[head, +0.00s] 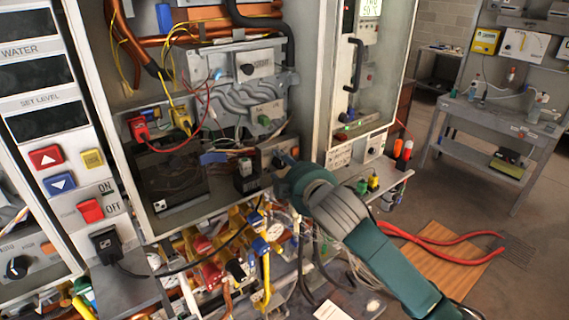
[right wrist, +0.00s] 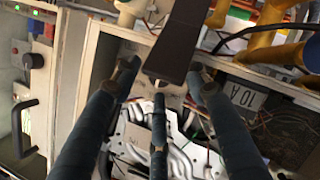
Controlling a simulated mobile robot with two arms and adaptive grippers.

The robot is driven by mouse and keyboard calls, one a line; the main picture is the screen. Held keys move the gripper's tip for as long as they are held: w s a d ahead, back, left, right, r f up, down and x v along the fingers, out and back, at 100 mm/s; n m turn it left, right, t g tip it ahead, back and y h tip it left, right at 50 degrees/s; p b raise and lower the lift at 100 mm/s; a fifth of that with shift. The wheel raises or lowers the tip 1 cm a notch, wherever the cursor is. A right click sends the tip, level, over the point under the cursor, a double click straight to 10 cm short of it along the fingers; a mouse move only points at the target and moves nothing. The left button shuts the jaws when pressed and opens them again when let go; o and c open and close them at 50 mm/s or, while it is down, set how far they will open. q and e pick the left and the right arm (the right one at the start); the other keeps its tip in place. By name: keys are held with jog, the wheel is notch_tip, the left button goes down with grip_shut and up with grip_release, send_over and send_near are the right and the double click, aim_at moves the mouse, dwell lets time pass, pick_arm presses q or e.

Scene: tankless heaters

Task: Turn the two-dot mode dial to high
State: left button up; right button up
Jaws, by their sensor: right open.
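My right gripper (head: 284,163) reaches in from the lower right to a grey control panel (head: 266,152) at the lower right of the open heater cabinet. The gripper covers most of that panel, and I cannot make out a dial or dots there. In the right wrist view its three dark fingers (right wrist: 161,74) are spread apart, with nothing seen held between them. Whether they touch anything is unclear. No dot marks are readable. My left gripper is out of view.
A black block (head: 246,176) stands just left of the gripper. A dark clear box (head: 172,180) sits further left. Pipes and coloured valves (head: 232,262) crowd the space below. A switch panel (head: 72,172) is at the left.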

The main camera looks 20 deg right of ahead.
grip_shut()
jog(key=shift+f, duration=0.1)
